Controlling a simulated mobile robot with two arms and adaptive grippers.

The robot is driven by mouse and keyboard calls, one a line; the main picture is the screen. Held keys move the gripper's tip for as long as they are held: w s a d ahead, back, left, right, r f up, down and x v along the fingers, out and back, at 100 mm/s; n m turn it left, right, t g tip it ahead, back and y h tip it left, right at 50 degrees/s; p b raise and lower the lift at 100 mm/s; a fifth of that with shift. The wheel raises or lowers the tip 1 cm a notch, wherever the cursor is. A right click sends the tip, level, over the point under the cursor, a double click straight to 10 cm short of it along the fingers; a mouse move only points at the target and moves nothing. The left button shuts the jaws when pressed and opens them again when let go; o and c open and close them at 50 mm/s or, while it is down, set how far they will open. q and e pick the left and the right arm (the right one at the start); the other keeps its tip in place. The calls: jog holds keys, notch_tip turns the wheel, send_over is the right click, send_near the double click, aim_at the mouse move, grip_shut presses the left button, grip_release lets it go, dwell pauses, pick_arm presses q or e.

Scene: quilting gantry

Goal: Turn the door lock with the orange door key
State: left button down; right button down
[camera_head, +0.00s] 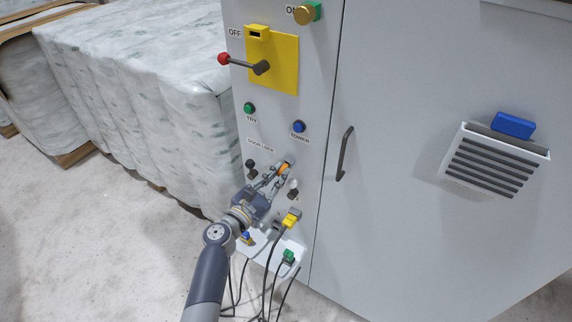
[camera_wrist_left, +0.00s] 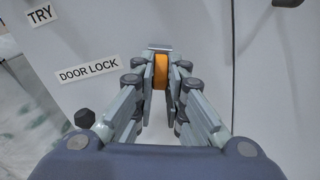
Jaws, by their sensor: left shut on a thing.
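The orange door key (camera_head: 284,168) is at the door lock on the grey cabinet's front panel, under the "DOOR LOCK" label (camera_head: 260,146). My left gripper (camera_head: 280,172) is shut on the key, with a finger on each side of it. In the left wrist view, the orange key (camera_wrist_left: 161,71) stands upright between the fingertips of my left gripper (camera_wrist_left: 161,78), close to the panel. The lock itself is mostly hidden behind the key and fingers, so I cannot tell how deep the key sits. My right gripper is not in view.
A yellow switch plate (camera_head: 285,70) with a red-tipped lever (camera_head: 224,59) is above. Black knobs (camera_head: 252,166) flank the lock area. Cable plugs (camera_head: 291,218) and hanging cables are below. A door handle (camera_head: 345,153) is to the right. Wrapped pallets (camera_head: 150,90) stand to the left.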

pick_arm(q)
jog(key=shift+w+d+r+n, duration=0.2)
jog(key=shift+d+r+n, duration=0.1)
jog(key=c, duration=1.6)
grip_release()
jog(key=shift+a, duration=0.15)
jog(key=shift+w+a, duration=0.1)
jog(key=shift+w, duration=0.05)
jog(key=shift+s+r, duration=0.1)
jog(key=shift+s, duration=0.15)
jog(key=v, duration=0.3)
jog(key=f+v, duration=0.1)
jog(key=v, duration=0.4)
jog(key=shift+a+f, duration=0.25)
jog(key=shift+a, duration=0.3)
